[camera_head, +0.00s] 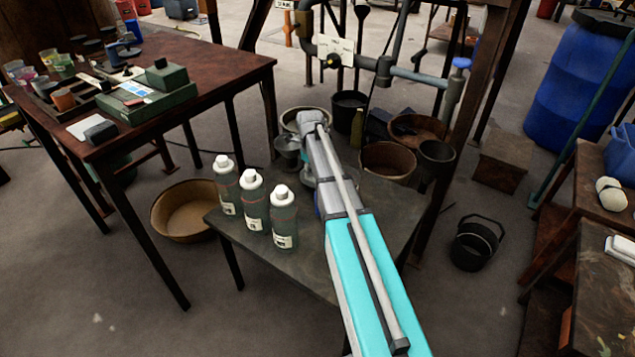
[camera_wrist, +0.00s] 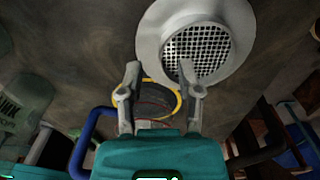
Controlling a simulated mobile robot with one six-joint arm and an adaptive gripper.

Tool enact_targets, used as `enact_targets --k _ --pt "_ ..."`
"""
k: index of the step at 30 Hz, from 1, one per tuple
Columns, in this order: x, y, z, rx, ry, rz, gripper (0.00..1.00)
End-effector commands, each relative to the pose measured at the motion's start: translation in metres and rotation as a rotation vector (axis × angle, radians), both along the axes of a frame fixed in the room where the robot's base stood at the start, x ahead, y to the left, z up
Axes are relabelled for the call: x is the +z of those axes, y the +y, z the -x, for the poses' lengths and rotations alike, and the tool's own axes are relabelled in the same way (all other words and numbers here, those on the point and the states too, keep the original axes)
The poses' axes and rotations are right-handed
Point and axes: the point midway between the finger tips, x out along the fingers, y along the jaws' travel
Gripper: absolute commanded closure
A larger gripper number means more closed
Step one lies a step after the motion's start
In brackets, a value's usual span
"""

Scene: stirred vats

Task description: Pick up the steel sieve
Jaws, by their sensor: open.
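The steel sieve (camera_wrist: 197,50) is at the top of the wrist view, a pale grey rim around a dark mesh. In the head view, a grey metal vessel (camera_head: 288,146) at the small table's far edge, left of my arm, appears to be it. My gripper (camera_wrist: 158,70) is open, and both fingers show in the wrist view. The right fingertip overlaps the sieve's near rim in the picture; I cannot tell whether they touch. Nothing is held between the fingers.
A dark round thing with a yellow rim (camera_wrist: 160,97) shows between and below the fingers. Several white-capped bottles (camera_head: 254,200) stand on the small dark table (camera_head: 300,268), left of my arm. A wide tan bowl (camera_head: 185,210) and a black bucket (camera_head: 476,243) stand on the floor.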

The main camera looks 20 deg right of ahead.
Motion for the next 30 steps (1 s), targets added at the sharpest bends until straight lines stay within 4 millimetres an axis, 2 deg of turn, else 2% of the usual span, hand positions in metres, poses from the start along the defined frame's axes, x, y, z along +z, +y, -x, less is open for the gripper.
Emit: enact_targets --k 3,9,29,30 --pt "-0.013 0.000 0.000 0.000 0.000 0.000 0.54" --pt "-0.021 0.000 0.000 0.000 0.000 0.000 0.54" --pt "-0.022 0.001 0.000 0.001 0.000 0.000 0.54" --pt "-0.022 0.001 0.000 0.001 0.000 0.000 0.60"
